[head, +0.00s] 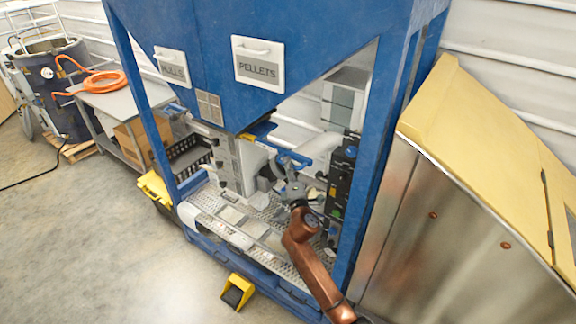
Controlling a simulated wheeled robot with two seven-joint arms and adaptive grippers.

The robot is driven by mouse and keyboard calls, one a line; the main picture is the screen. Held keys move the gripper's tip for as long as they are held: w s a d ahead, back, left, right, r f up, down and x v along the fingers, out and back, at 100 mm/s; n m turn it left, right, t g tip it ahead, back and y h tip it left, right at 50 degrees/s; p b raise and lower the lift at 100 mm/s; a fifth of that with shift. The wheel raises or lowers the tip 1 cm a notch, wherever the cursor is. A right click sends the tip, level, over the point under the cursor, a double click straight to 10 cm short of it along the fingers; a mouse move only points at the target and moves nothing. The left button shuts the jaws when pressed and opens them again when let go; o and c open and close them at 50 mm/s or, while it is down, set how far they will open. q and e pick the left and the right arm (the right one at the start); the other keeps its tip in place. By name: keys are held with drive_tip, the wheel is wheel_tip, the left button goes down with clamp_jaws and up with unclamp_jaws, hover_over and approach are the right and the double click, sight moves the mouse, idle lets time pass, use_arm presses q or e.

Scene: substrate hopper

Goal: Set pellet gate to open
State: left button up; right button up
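The blue hopper (200,35) fills the upper middle of the head view. Its right face carries a white label plate reading PELLETS (258,64). Below that face, a blue handle (291,158) sticks out to the right under the hopper's outlet; I take it to be the pellet gate's, and cannot tell its setting. My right gripper (284,184), at the end of my copper arm, is inside the frame, just below the blue handle. It looks apart from the handle, but contact is hard to judge. Its fingers are too small to read. My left gripper is not in view.
A second label plate (172,67) sits on the hopper's left face. Blue frame posts flank the opening. A dark control box (342,180) stands right of my gripper. A steel bin with a yellow lid (480,130) is close on the right. A yellow pedal (237,292) lies on the floor.

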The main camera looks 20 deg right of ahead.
drive_tip(key=o, duration=0.3)
drive_tip(key=shift+s+r, duration=0.1)
drive_tip(key=shift+s, duration=0.1)
drive_tip(key=shift+o, duration=0.2)
drive_tip(key=shift+w, duration=0.2)
drive_tip(key=shift+s, duration=0.15)
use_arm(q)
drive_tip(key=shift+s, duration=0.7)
use_arm(e)
drive_tip(key=v, duration=1.1)
drive_tip(key=shift+s, duration=0.35)
drive_tip(key=shift+a, duration=0.1)
